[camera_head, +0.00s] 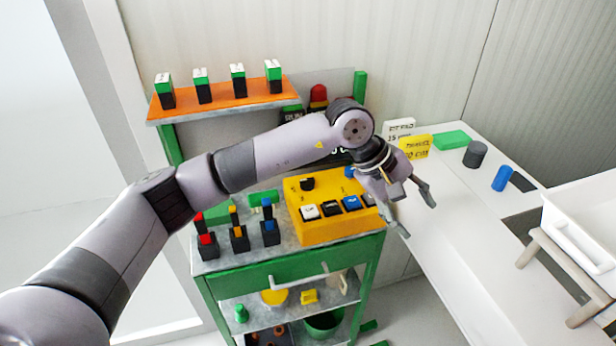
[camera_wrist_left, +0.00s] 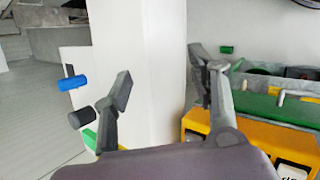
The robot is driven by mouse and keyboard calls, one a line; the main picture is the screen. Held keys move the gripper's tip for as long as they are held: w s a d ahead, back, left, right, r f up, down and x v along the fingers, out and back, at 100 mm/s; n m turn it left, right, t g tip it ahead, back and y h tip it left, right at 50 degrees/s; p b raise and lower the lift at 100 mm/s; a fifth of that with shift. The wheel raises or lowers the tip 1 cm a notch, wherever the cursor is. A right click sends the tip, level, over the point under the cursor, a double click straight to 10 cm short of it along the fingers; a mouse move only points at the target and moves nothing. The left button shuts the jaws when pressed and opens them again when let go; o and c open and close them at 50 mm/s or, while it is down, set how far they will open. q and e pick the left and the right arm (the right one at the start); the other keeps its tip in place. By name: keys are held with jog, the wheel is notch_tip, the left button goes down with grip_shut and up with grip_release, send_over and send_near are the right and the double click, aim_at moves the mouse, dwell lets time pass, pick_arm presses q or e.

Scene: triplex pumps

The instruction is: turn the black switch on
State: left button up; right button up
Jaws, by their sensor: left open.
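A yellow control box (camera_head: 318,231) stands on the green cart's top. A black switch (camera_head: 307,184) shows on its upper left, and a row of white, black and blue buttons runs along its front. I cannot tell the switch's position. In the left wrist view the open fingers (camera_wrist_left: 160,90) show, with the yellow box (camera_wrist_left: 255,138) at the lower right. My right gripper is not in view.
The green cart (camera_head: 290,265) carries several levers (camera_head: 238,232) left of the box. An orange shelf (camera_head: 225,100) with several blocks stands behind. The white table (camera_head: 450,215) at right holds a green block, a dark cylinder (camera_head: 475,154) and a blue cylinder (camera_head: 502,178).

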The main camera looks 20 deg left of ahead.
pick_arm(q)
jog(key=w+a+r+m+t+y, duration=0.1)
jog(key=w+a+y, duration=0.2)
jog(key=a, duration=0.3)
jog(key=w+a+r+t+y, duration=0.1)
jog(key=w+a+r+y, duration=0.15)
jog(key=a, duration=0.45)
jog(key=y, duration=0.5)
send_near(307, 179)
jog(key=shift+h, duration=0.35)
jog(key=p+x, duration=0.1)
jog(key=x, duration=0.1)
jog(key=p+x, duration=0.3)
jog(key=x, duration=0.2)
jog(key=shift+a+f, duration=0.1)
jog(key=shift+a, duration=0.2)
jog(key=shift+w+a+f+t, duration=0.15)
jog(key=shift+f+t, duration=0.15)
jog(key=shift+f, duration=0.35)
jog(key=shift+c, duration=0.3)
jog(key=c, duration=1.1)
